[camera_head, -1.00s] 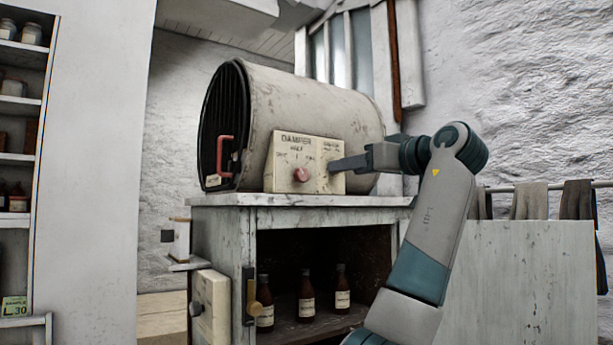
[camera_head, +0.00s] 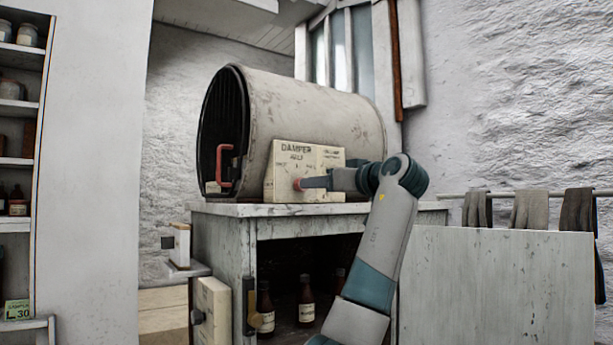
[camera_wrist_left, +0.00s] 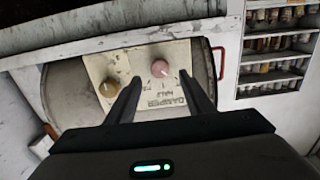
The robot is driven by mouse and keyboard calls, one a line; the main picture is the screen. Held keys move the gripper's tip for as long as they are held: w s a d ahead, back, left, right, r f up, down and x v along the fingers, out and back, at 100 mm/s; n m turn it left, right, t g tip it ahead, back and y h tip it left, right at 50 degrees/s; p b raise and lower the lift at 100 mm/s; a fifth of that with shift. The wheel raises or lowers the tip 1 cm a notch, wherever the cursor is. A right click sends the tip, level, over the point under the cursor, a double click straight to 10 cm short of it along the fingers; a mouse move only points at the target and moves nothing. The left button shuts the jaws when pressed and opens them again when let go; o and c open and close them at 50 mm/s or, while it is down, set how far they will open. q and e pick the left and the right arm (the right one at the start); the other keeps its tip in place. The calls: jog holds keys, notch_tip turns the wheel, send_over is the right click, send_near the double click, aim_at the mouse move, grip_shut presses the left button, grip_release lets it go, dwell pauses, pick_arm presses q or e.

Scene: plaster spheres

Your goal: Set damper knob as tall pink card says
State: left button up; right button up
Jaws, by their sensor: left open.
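The pink-red damper knob (camera_head: 298,184) is on the cream damper panel (camera_head: 283,165) at the front of the drum. The panel reads DAMPER and HALF; its smaller marks are hard to read. My left gripper (camera_head: 313,182) reaches the knob from the right. In the left wrist view the knob (camera_wrist_left: 160,68) lies between the open fingertips of the gripper (camera_wrist_left: 160,77), with no clear contact. The panel's lettering is upside down there. A brass-coloured knob (camera_wrist_left: 109,87) sits beside the left finger. The knob's pointer direction cannot be told. I see no tall pink card.
The drum (camera_head: 310,110) with a red handle (camera_head: 223,165) stands on a worn white cabinet (camera_head: 222,230). Brown bottles (camera_head: 306,300) stand inside the cabinet. A pale board (camera_head: 500,285) is at the right, below hanging cloths (camera_head: 528,208). Shelves (camera_head: 22,165) line the left.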

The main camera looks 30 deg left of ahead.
pick_arm(q)
jog(key=p+x, duration=0.3)
jog(key=x, duration=0.3)
jog(key=shift+a, duration=0.25)
jog(key=shift+w, duration=0.1)
jog(key=c, duration=1)
